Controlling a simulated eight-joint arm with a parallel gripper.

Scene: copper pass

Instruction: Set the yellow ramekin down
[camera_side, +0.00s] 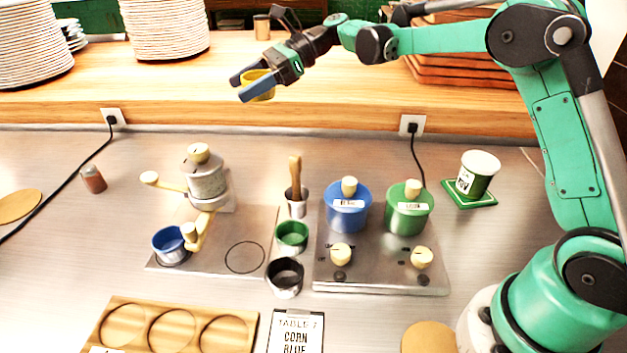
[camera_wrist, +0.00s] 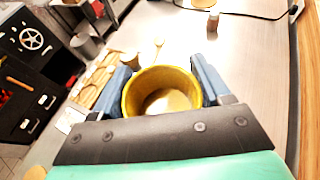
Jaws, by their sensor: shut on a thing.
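The yellow ramekin (camera_side: 259,86) is held up in the air, high above the steel counter in the side view. My gripper (camera_side: 253,88) is shut on it, with one blue finger on each side. In the wrist view the ramekin (camera_wrist: 162,92) sits upright between the two fingers, and a pale patch shows inside it. I cannot tell if that patch is its bottom or something in it. The fingers hide parts of the ramekin's sides. Nothing touches it from below in the side view.
A wooden tray with round recesses (camera_side: 140,343) lies at the front left. A blue ramekin (camera_side: 168,246) stands under the grinder-like dispenser (camera_side: 205,178). Blue (camera_side: 347,212) and green (camera_side: 408,215) pots stand on the metal burner unit (camera_side: 380,276). The left counter is mostly clear.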

